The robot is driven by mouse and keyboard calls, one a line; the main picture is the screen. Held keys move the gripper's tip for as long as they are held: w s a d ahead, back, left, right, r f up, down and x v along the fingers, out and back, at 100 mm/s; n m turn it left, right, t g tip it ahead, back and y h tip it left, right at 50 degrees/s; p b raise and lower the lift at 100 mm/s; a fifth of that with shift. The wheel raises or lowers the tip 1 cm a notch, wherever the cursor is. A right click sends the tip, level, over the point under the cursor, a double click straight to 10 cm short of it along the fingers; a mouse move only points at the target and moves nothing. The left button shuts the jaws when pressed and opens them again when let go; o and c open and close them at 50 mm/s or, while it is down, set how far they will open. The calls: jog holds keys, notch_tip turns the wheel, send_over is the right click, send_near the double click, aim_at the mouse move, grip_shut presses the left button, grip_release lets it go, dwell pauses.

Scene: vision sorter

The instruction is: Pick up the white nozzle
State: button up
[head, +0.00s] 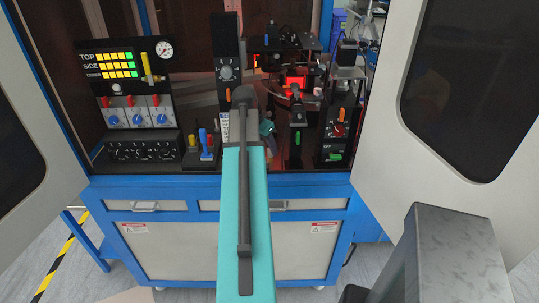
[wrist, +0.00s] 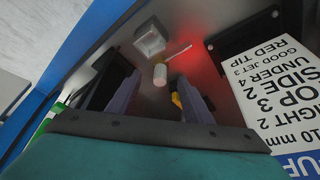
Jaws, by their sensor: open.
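In the wrist view, a small cream-white cylinder, which looks like the white nozzle (wrist: 160,74), lies on the dark metal surface. A thin pale rod (wrist: 179,52) points from near it up and to the right. My gripper (wrist: 159,83) is open, with its two purple-grey fingers on either side below the white piece. I see no contact between the fingers and the piece. A yellow piece (wrist: 176,98) shows beside the right finger, partly hidden by it. In the head view my arm hides most of the work spot, and I cannot make out the white nozzle there.
A grey square block (wrist: 149,40) stands just beyond the white piece. A printed white sign (wrist: 270,85) is close on the right. In the head view, a stand with coloured knobs (head: 205,143) is left of my arm, and machine fixtures (head: 297,108) crowd the right.

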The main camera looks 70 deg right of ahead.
aim_at(269, 157)
jog(key=shift+p+x, duration=0.95)
jog(key=shift+x, duration=1.3)
jog(key=shift+w+d, duration=0.1)
grip_shut()
